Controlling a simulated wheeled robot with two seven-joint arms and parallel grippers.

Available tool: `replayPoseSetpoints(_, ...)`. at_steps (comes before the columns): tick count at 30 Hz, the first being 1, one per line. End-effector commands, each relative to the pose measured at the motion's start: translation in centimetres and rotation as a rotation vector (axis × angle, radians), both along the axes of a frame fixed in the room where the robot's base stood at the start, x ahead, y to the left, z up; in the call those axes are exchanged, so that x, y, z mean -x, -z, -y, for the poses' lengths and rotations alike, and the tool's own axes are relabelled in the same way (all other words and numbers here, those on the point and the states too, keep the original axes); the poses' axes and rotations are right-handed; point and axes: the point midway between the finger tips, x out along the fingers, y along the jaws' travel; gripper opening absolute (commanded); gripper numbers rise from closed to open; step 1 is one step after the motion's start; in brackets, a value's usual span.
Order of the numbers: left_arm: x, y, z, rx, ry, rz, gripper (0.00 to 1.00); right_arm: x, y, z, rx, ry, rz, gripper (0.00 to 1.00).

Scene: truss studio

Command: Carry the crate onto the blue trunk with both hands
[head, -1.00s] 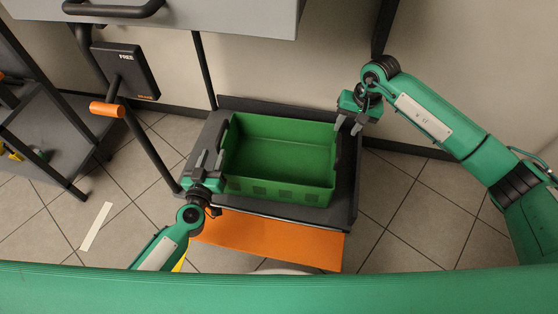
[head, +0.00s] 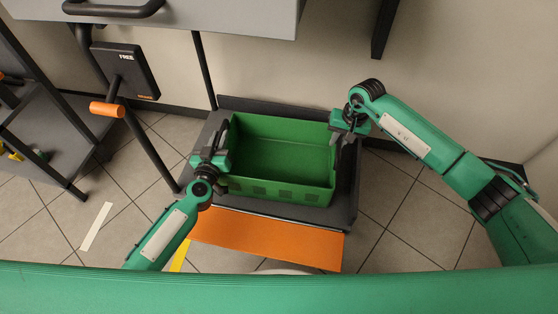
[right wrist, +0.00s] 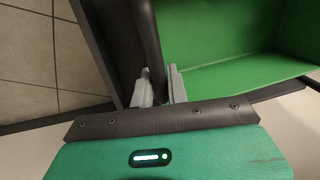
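The green crate (head: 278,192) is open-topped, empty and level on a dark low platform. My left gripper (head: 213,149) is at the crate's left wall, over its handle side; its fingers are too small to tell open or shut. My right gripper (head: 344,139) is at the right wall. In the right wrist view its two grey fingers (right wrist: 160,87) are close together at the dark handle bar (right wrist: 143,35), beside the green wall (right wrist: 225,68). Whether they press on the bar is unclear. I cannot make out a blue trunk in any view.
The dark platform (head: 343,196) has an orange front flap (head: 267,239). An upright post with an orange grip (head: 107,109) stands at left, near a dark shelf rack (head: 65,140). A grey cabinet (head: 220,15) overhangs at the top. Tiled floor (head: 400,215) is clear at right.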

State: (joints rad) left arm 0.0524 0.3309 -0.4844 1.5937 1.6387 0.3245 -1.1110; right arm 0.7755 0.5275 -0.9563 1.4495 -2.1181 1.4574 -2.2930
Motion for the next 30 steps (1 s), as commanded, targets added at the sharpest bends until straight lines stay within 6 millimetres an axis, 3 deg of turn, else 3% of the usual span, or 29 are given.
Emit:
replayPoseSetpoints(1, 0.01, 0.00, -0.01, 0.000, 0.000, 0.000, 0.09, -0.01, -0.02, 0.02, 0.000, 0.000, 0.000, 0.06)
replayPoseSetpoints(3, 0.01, -0.01, -0.01, 0.000, 0.000, 0.000, 0.00, -0.01, -0.02, 0.01, 0.000, 0.000, 0.000, 0.00)
replayPoseSetpoints(30, -0.01, -0.03, -0.04, 0.002, -0.001, 0.000, 0.00, 0.00, -0.05, -0.03, -0.001, 0.000, 0.000, 0.00)
